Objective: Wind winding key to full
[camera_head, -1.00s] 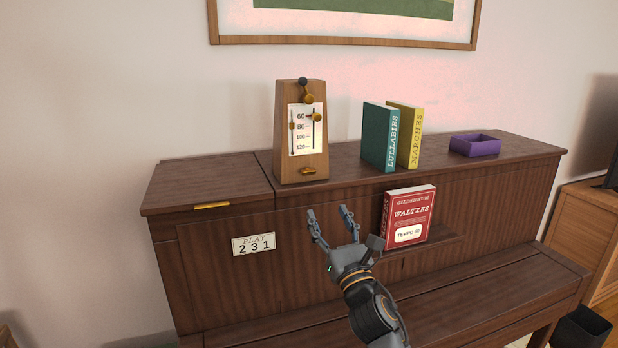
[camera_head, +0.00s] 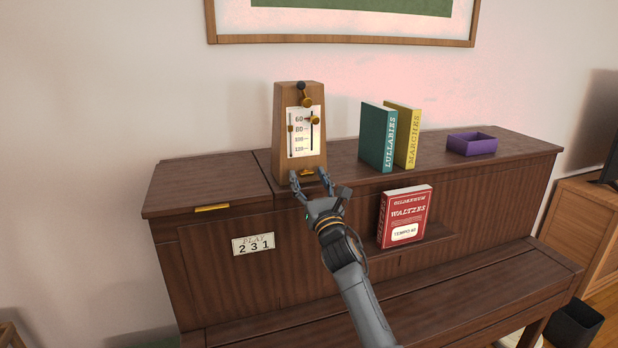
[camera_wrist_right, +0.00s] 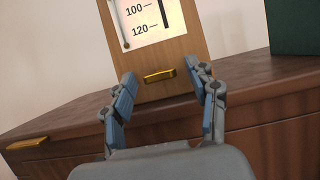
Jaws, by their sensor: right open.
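A wooden metronome (camera_head: 287,155) stands upright on top of the piano, with a white scale panel, a black and brass knob at its top and a small brass key (camera_head: 307,173) low on its front. My right gripper (camera_head: 309,174) is open in front of that brass key. In the right wrist view the key (camera_wrist_right: 159,75) shows between and beyond the open fingers of my right gripper (camera_wrist_right: 166,92), not touched by them. My left gripper is not in view.
The brown piano (camera_head: 205,175) has a closed lid on its left. A green book (camera_head: 377,140), a yellow book (camera_head: 408,130) and a purple tray (camera_head: 472,147) stand on top to the right. A red book (camera_head: 404,215) rests on the ledge below.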

